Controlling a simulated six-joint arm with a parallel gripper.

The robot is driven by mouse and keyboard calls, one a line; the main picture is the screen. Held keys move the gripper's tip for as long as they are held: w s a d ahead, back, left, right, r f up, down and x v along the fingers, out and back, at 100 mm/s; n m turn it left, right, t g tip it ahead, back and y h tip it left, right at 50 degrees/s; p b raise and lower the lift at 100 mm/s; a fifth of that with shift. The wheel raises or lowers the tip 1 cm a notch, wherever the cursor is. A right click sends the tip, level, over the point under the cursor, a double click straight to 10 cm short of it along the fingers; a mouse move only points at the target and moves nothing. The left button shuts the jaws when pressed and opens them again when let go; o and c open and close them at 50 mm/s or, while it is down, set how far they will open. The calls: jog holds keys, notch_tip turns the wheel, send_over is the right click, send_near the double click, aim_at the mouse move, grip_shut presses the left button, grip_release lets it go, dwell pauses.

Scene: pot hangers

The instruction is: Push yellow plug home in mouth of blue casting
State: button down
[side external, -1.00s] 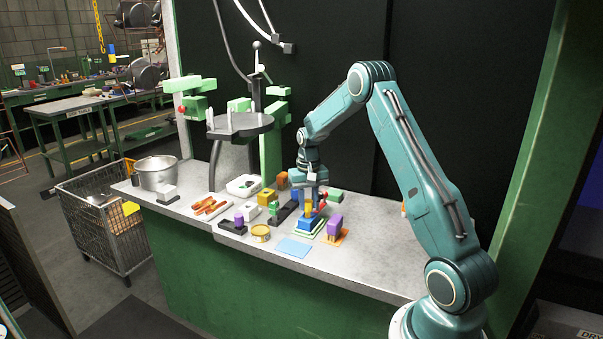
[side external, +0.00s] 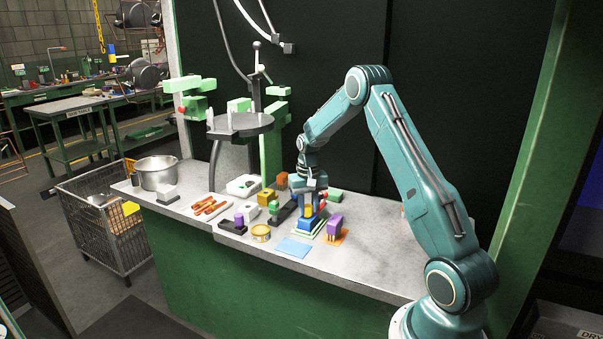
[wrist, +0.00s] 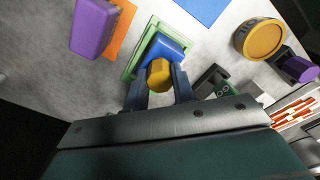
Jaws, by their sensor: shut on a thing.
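The yellow plug (wrist: 158,75) is between the fingers of my gripper (wrist: 159,88), which is shut on it. It also shows as a small yellow patch under the gripper (side external: 312,194) in the side external view. The blue casting (wrist: 166,47) lies right by the plug, on a green-and-white base (wrist: 137,62). In the side external view the blue casting (side external: 309,224) is directly below my gripper. The plug appears to meet the casting, but I cannot tell how deep it sits; the mouth is hidden.
A purple block (side external: 334,226) on an orange mat stands close to the right of the casting. A light blue sheet (side external: 293,247) lies in front. A yellow round tin (side external: 261,233) and a dark holder with a purple piece (side external: 233,226) stand to the left. The bench's front right is clear.

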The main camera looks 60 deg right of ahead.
aim_at(308, 206)
jog(key=shift+f, duration=0.1)
jog(key=c, duration=1.1)
grip_release()
notch_tip(308, 206, up, 14)
jog(key=shift+f, duration=0.1)
